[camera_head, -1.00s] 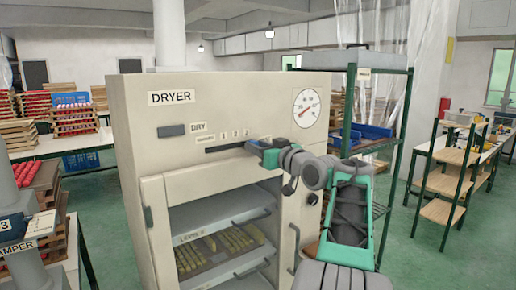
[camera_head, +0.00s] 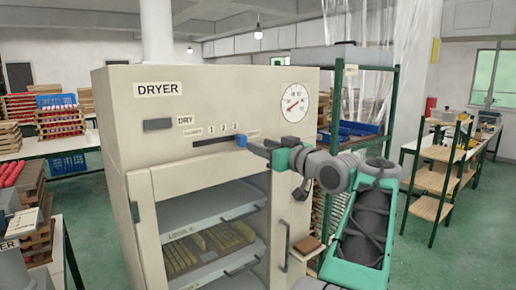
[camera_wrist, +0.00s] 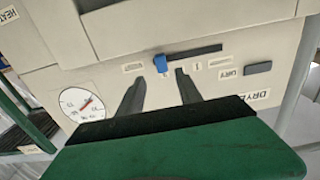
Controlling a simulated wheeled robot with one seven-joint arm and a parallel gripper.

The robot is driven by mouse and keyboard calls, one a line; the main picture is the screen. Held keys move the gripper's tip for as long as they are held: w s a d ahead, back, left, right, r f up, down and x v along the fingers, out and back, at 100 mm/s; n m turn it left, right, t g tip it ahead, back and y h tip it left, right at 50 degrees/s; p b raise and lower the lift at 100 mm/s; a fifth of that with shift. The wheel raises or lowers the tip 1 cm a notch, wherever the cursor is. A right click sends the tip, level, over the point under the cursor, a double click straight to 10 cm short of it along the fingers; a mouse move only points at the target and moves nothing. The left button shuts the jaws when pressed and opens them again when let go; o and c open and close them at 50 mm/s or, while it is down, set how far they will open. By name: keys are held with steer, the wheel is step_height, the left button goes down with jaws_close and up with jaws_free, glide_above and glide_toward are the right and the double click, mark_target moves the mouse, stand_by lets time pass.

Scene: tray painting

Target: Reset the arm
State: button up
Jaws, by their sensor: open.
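My arm reaches in from the lower right in the head view, with my gripper (camera_head: 256,144) in front of the upper panel of the dryer (camera_head: 135,118). In the wrist view my gripper (camera_wrist: 160,88) is open, its two dark fingers apart and empty. A blue slider knob (camera_wrist: 161,63) sits in a dark slot beyond the fingertips, roughly between them. In the head view the knob (camera_head: 241,140) is at the right part of the slot, just left of the gripper. I cannot tell whether a finger touches it.
The dryer's front is open, showing shelves with a tray of yellowish pieces (camera_head: 210,248). A round gauge (camera_head: 295,102) is at its upper right. A green-framed rack (camera_head: 333,115) stands behind my arm. A wooden shelf unit (camera_head: 432,180) is at the right, with green floor before it.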

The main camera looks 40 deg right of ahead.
steer(key=s+d+f+m+g+h, duration=0.2)
steer(key=d+f+m+g, duration=0.3)
steer(key=f, duration=0.6)
steer(key=s+d+f+m+g, duration=0.1)
steer(key=s+f+g, duration=0.3)
steer(key=f, duration=0.5)
steer(key=s+d+f+m+g, duration=0.1)
steer(key=s+f+m+g, duration=0.1)
steer(key=s+f, duration=0.65)
steer(key=s+a+f+g+y, duration=0.15)
steer(key=a+f, duration=0.25)
steer(key=a, duration=0.4)
steer(key=s+a+f+n+g, duration=0.1)
steer(key=s+a+f+g, duration=0.15)
steer(key=a+f, duration=0.35)
steer(key=s+a+f+g+y, duration=0.1)
steer(key=s+a+f+g, duration=0.15)
steer(key=a, duration=0.65)
steer(key=w+a+r+n+t, duration=0.1)
steer(key=a+n, duration=0.3)
steer(key=a, duration=0.5)
steer(key=w+a+r+n+t, duration=0.2)
steer(key=w+a+n, duration=0.1)
steer(key=a, duration=0.6)
steer(key=shift+w+a+r+n, duration=0.3)
steer(key=shift+w+n, duration=0.1)
steer(key=shift+w, duration=0.45)
